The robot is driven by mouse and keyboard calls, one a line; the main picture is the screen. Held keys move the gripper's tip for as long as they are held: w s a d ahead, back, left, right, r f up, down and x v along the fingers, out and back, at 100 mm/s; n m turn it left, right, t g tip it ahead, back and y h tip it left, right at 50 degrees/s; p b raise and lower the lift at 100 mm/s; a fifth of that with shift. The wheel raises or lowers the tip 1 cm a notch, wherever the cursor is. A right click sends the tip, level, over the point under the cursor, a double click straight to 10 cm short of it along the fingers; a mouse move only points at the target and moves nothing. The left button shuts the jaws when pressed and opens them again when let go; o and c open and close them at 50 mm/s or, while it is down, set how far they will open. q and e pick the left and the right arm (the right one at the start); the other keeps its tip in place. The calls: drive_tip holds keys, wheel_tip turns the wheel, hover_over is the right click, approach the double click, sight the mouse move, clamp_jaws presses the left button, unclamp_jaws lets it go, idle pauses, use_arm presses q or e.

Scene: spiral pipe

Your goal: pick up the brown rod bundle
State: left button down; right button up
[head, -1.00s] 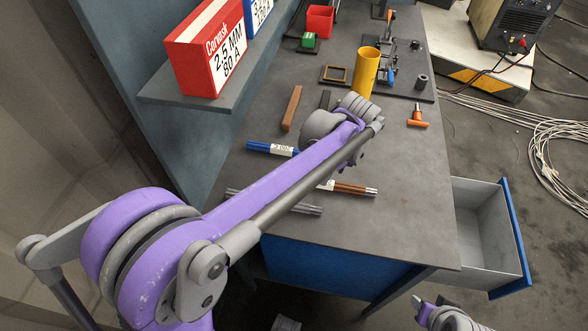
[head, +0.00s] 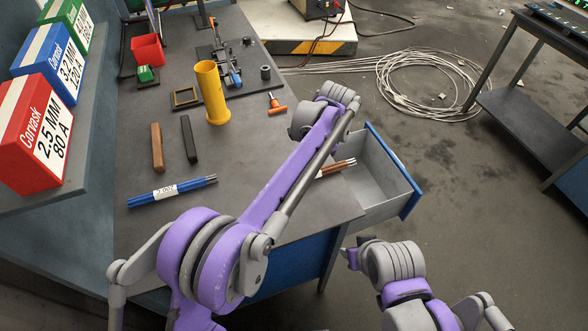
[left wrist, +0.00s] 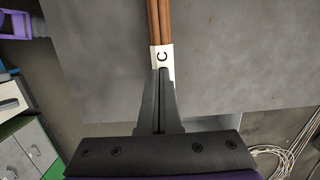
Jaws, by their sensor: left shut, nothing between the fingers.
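The brown rod bundle (head: 337,168) is mostly hidden behind my left arm in the head view. Its metal-tipped ends show right of the arm, against the open drawer past the table's right edge; I cannot tell its height. In the left wrist view the brown rods (left wrist: 160,20) run up from a white label marked C. My left gripper (left wrist: 163,72) is shut, its fingertips overlapping the label's lower part, with nothing held between them. Whether they touch it is unclear. In the head view the arm hides this gripper. My right arm shows at lower right, but its fingertips do not.
A blue rod bundle (head: 172,190), a brown bar (head: 157,147), a dark bar (head: 189,138) and a yellow cylinder (head: 212,95) are on the table (head: 245,150). An open drawer (head: 375,180) juts out right. Boxes stand on the left shelf (head: 60,185).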

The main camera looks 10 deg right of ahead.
use_arm(q)
drive_tip(key=shift+d+f, duration=0.2)
drive_tip(key=shift+d, duration=0.15)
